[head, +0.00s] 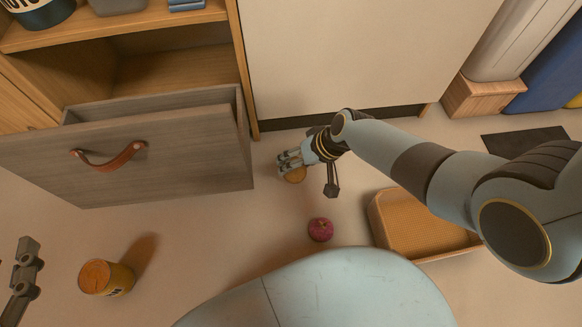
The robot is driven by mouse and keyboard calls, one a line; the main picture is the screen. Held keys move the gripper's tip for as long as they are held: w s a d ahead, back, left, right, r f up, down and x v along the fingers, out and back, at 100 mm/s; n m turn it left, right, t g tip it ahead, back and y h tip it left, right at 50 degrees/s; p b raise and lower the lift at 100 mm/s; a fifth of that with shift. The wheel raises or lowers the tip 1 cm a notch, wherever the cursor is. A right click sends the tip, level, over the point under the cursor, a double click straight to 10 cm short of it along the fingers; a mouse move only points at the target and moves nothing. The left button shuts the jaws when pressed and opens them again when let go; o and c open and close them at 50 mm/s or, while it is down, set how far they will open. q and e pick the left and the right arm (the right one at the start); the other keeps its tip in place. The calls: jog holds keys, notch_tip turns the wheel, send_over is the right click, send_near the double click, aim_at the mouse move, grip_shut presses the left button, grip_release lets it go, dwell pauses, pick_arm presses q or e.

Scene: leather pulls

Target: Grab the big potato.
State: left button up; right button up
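The potato (295,175) is a small tan-brown lump on the floor, right of the open drawer. My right gripper (287,163) is over it, with its fingers at the potato's upper side and hiding part of it. Whether the fingers touch or grip it cannot be told. Only part of my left gripper (24,265) shows at the lower left edge, away from the potato, and its fingers are not clear.
A grey wooden drawer (190,165) with a leather pull (110,160) stands open at left. A dark red round fruit or vegetable (320,229) lies on the floor. A tan crate (376,222) is at right, and a yellow can (122,279) at lower left. Floor between is clear.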

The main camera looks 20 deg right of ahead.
pick_arm(q)
jog(key=s+a+f+g+p, duration=0.1)
jog(key=s+f+g+p, duration=0.1)
jog(key=s+f+g, duration=0.2)
jog(key=shift+s+f+n+g+y, duration=0.35)
jog(key=shift+f+g, duration=0.25)
jog(key=shift+f, duration=0.3)
pick_arm(e)
jog(key=w+d+r, duration=0.3)
jog(key=d+r, duration=0.1)
jog(key=d, duration=0.2)
jog(key=shift+w+d+r, duration=0.2)
